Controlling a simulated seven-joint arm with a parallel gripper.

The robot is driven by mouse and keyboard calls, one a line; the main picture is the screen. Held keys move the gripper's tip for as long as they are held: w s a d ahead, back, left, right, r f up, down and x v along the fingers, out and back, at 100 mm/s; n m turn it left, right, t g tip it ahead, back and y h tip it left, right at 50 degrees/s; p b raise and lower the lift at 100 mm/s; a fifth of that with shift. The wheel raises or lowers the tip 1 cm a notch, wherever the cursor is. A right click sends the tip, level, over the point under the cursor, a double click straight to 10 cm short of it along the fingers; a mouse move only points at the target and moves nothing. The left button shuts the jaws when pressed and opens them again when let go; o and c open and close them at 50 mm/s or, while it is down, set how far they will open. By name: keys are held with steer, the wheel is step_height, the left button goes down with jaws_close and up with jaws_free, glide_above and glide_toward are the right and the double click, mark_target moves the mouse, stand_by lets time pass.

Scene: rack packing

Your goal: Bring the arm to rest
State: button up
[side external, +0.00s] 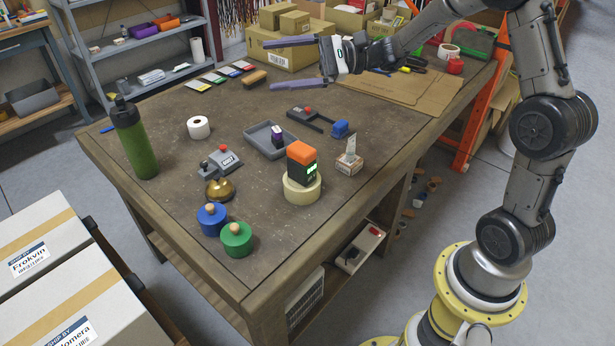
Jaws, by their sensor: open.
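My gripper (308,62) is raised above the far part of the workbench (330,220). Its two long fingers point to the left and stand wide apart. Nothing is between them. My arm reaches in from the right, with its upper part bent over the back right of the bench. The gripper touches nothing that I can see. Its exact height above the bench is hard to tell from this one view.
A tall green bottle (136,145) stands at the bench's left. Blue (212,221) and green (236,241) knobbed jars, a brass bell (220,189), a tape roll (303,191) under an orange-topped device (301,160), and a grey tray (258,142) stand nearer. Cardboard boxes (284,48) stand behind the gripper.

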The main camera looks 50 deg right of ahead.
steer(key=s+a+r+n+g+h, duration=0.1)
steer(key=s+a+r+n+g, duration=0.2)
steer(key=s+a+n+g, duration=0.7)
steer(key=s+f+n+t+h, duration=0.1)
steer(key=s+f+h, duration=0.15)
steer(key=s, duration=0.55)
steer(key=s+f+n+t+h, duration=0.1)
steer(key=s+n+t+h, duration=0.15)
steer(key=s, duration=0.65)
steer(key=s+d+f+n+h, duration=0.2)
steer(key=d+f+h, duration=0.1)
steer(key=d, duration=0.3)
steer(key=s+d+f+n+t+h, duration=0.1)
steer(key=s+d+f+n+h, duration=0.1)
steer(key=d+h, duration=0.3)
steer(key=shift+d+f, duration=0.55)
steer(key=shift+d, duration=0.1)
